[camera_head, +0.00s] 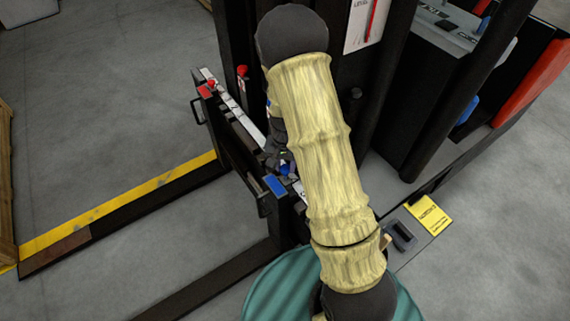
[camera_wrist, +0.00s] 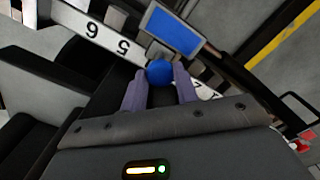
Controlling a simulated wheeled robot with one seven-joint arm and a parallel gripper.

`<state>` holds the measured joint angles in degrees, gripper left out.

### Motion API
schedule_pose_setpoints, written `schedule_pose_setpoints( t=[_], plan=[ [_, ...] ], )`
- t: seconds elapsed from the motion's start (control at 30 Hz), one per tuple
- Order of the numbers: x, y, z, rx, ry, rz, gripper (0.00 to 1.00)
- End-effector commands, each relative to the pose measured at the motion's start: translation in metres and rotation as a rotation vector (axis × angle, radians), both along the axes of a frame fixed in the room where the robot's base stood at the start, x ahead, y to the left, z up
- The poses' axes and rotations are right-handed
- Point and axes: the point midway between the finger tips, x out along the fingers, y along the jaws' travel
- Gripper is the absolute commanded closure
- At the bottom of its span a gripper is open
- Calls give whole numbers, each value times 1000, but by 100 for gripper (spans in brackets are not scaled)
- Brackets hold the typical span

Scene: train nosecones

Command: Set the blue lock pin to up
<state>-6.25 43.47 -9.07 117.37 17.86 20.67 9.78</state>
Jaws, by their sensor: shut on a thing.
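The blue lock pin (camera_wrist: 159,72) shows in the wrist view as a round blue knob between the two fingers of my gripper (camera_wrist: 160,84). My gripper is shut on it, with a finger on each side. In the head view the blue pin (camera_head: 285,169) is a small blue spot beside my gripper (camera_head: 281,160), partly hidden by my arm. A blue plate (camera_head: 274,185) sits close to it on the forklift carriage; it also shows in the wrist view (camera_wrist: 172,32). The pin's shaft is hidden, so its height cannot be told.
A red pin (camera_head: 211,84) and red plate (camera_head: 205,91) sit at the carriage's far end, with another red knob (camera_head: 242,71) nearby. A numbered white scale (camera_wrist: 92,32) runs along the carriage. The black mast (camera_head: 232,55) stands close behind. Open floor (camera_head: 90,110) lies left.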

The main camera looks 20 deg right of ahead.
Motion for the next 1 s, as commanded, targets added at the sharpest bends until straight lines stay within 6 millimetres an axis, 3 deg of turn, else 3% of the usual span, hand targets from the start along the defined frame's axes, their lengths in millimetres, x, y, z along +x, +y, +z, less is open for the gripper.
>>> schedule_pose_setpoints(
  t=[0.1, 0.13, 0.23, 0.63, 0.77, 1.0],
  plan=[
    [2, 0, 4, 0, -8, -1, 100],
    [2, 0, 4, 0, -8, -1, 65],
    [2, 0, 4, 1, -7, -1, 48],
    [2, 0, 10, 0, -7, 0, 48],
    [2, 0, 27, 0, -8, -1, 48],
    [3, 0, 74, 1, -9, 0, 48]
  ],
)
